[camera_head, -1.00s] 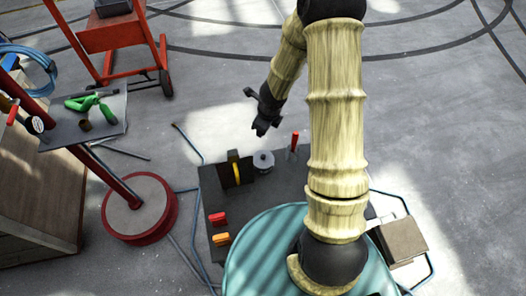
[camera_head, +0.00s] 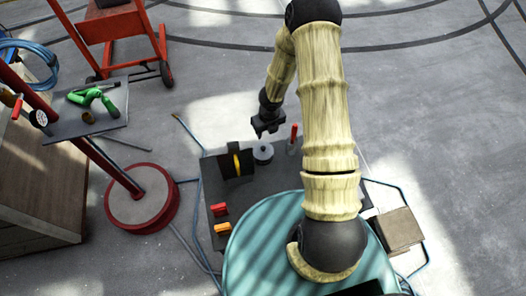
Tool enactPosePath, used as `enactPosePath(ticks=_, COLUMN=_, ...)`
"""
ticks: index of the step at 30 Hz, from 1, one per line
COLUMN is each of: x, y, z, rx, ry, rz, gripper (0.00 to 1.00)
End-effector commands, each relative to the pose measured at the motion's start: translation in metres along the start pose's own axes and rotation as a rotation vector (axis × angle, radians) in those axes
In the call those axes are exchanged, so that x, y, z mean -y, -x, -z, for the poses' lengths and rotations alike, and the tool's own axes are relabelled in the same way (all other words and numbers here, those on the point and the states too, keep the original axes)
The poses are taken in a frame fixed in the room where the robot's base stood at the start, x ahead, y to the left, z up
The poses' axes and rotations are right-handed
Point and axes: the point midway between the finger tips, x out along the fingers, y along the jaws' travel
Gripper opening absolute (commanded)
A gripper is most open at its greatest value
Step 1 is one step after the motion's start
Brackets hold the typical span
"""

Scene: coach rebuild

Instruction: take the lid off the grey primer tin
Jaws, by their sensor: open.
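The grey primer tin (camera_head: 263,153) stands upright on a dark low platform, near its far edge. It is a small grey cylinder with its lid on top, a small knob showing at the lid's middle. My gripper (camera_head: 266,131) is just beyond and above the tin in the picture, pointing down. It is open with nothing between its fingers. From this view I cannot tell how high it is above the lid; it looks apart from it.
Red and orange blocks (camera_head: 220,218) lie nearer me. A brown box (camera_head: 398,229) sits at the right. A red-based stand (camera_head: 141,199) is at left.

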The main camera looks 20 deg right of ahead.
Motion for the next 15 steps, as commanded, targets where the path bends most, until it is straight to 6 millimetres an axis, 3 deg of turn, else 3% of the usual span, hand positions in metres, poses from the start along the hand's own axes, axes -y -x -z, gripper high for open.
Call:
enactPosePath(ticks=1, x=0.0, y=-0.014, z=0.001, rx=-0.002, ry=0.005, rz=0.001, gripper=0.43)
enactPosePath(ticks=9, x=-0.001, y=-0.061, z=0.001, rx=-0.001, ry=0.003, rz=0.001, gripper=0.43)
enactPosePath(ticks=15, x=0.0, y=-0.079, z=0.0, rx=0.001, ry=0.001, rz=0.0, gripper=0.43)
